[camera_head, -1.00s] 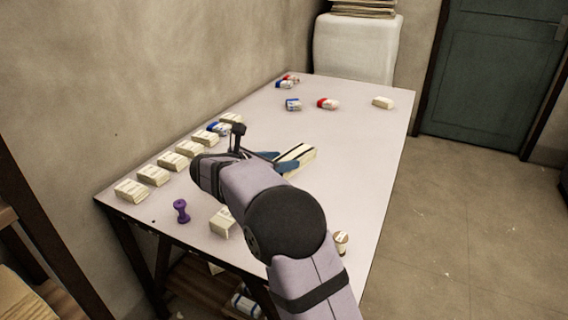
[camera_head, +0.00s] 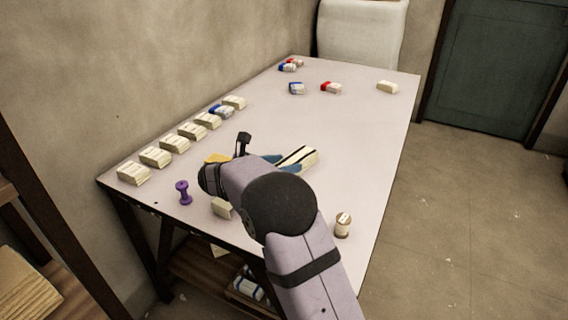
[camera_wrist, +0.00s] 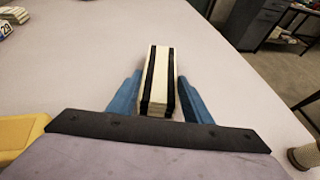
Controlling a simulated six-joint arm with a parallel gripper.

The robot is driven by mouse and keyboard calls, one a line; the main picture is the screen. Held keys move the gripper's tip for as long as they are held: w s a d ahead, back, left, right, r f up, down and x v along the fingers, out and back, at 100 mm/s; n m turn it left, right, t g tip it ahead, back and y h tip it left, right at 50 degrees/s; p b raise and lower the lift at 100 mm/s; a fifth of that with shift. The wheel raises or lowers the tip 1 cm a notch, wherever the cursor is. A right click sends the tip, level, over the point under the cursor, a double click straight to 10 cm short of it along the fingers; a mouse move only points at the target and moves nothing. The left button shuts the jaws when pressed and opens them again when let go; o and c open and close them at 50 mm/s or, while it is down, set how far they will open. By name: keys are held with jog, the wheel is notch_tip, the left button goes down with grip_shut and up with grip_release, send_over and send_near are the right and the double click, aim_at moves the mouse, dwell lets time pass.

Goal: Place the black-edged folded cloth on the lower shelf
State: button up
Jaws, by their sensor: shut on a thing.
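The black-edged folded cloth (camera_head: 300,157) is a cream block with black stripes along its long edges. In the wrist view the cloth (camera_wrist: 158,82) lies lengthwise between the two blue fingers of my gripper (camera_wrist: 160,95), which is shut on it. In the head view my gripper (camera_head: 283,163) is partly hidden behind my arm, over the middle of the table. Whether the cloth touches the tabletop is hard to tell. The lower shelf (camera_head: 195,262) is a brown wooden board under the table, partly hidden by the table and my arm.
Several cream folded cloths line the table's (camera_head: 350,125) left edge. A purple spool-shaped thing (camera_head: 183,192), a cream block (camera_head: 221,208) and a thread spool (camera_head: 343,225) stand near the front. Red- and blue-marked bundles lie at the back. A blue-marked bundle (camera_head: 248,288) is on the lower shelf.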

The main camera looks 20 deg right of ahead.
jog(key=o, duration=1.2)
jog(key=shift+f+b, duration=0.2)
jog(key=shift+b, duration=0.15)
jog(key=shift+a+r, duration=0.2)
jog(key=shift+o, duration=0.3)
jog(key=shift+p+v, duration=0.65)
jog(key=shift+v, duration=2.85)
